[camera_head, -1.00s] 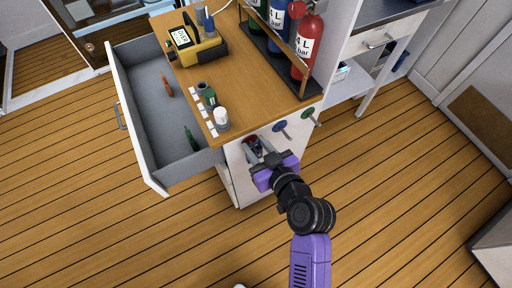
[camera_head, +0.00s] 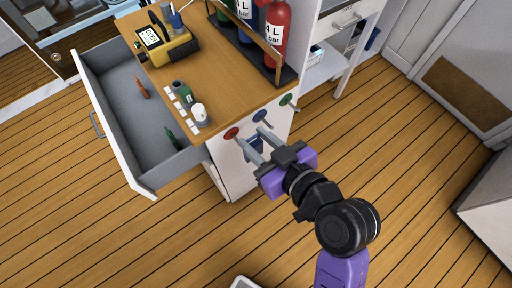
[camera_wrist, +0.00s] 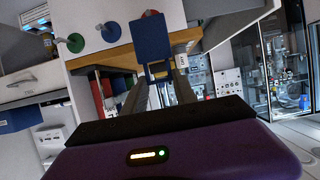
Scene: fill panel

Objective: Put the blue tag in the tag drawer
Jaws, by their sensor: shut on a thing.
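My gripper (camera_head: 252,136) is shut on the blue tag (camera_wrist: 152,40), a flat blue piece held upright between the fingertips in the wrist view. In the head view the tag (camera_head: 255,149) is mostly hidden by the fingers, in front of the cabinet's white side. An open grey-lined drawer (camera_head: 117,88) sticks out at the left of the cabinet, left of my gripper. A reddish-brown piece (camera_head: 141,87) and a green piece (camera_head: 172,138) lie inside it. I cannot read any label on the drawer.
Red (camera_head: 231,133), blue (camera_head: 259,116) and green (camera_head: 287,100) round knobs stick out of the cabinet side beside my gripper. The wooden top (camera_head: 215,75) holds a yellow device (camera_head: 172,45), small bottles and gas cylinders (camera_head: 276,38).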

